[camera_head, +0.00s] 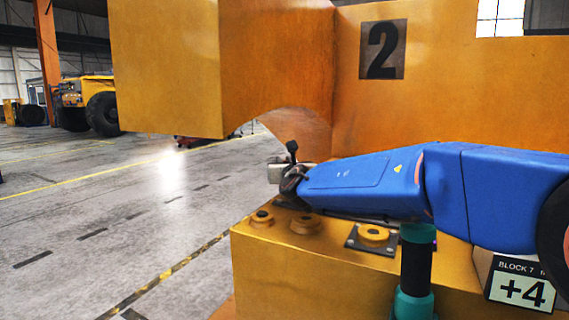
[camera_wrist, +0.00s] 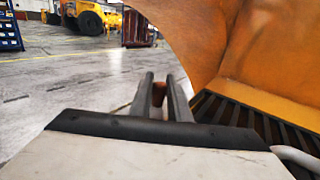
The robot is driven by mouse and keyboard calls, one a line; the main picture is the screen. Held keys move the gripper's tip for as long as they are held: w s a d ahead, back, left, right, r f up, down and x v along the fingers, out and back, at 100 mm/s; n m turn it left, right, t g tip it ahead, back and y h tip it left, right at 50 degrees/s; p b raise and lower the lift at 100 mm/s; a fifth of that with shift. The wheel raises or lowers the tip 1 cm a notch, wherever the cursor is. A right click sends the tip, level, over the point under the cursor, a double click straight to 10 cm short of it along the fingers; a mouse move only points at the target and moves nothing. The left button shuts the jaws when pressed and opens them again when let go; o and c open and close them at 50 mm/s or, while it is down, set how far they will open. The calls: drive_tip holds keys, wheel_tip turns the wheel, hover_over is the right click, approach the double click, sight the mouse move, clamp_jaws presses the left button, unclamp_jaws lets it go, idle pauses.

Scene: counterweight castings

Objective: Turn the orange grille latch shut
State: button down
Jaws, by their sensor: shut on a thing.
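My gripper (camera_wrist: 161,80) shows in the wrist view with its two grey fingers close together. They are shut on a small orange-brown piece (camera_wrist: 159,93), which looks like the latch. Only a sliver of it shows between the fingers, so its angle cannot be told. A dark slatted grille (camera_wrist: 240,114) lies to the right of the fingers, below an orange casting wall. In the head view my gripper is at the far left end of my blue arm, in front of the curved cut-out. Neither the latch nor the grille can be made out there.
A large orange casting marked 2 (camera_head: 350,110) overhangs the area. A lower orange block (camera_head: 300,268) carries round yellow bosses (camera_head: 373,235) beneath my arm. A "+4" sign (camera_head: 522,290) is at the lower right. Open floor (camera_head: 110,215) lies left; a yellow vehicle (camera_head: 88,95) stands far off.

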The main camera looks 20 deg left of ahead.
drive_tip(key=shift+r+n+g+y, duration=0.1)
drive_tip(key=shift+n+g+y, duration=0.75)
drive_tip(key=shift+y, duration=0.25)
drive_tip(key=c, duration=1.7)
unclamp_jaws()
drive_tip(key=shift+a, duration=0.1)
drive_tip(key=shift+o, duration=0.2)
drive_tip(key=shift+s, duration=0.1)
drive_tip(key=v, duration=0.7)
drive_tip(key=shift+s, duration=0.15)
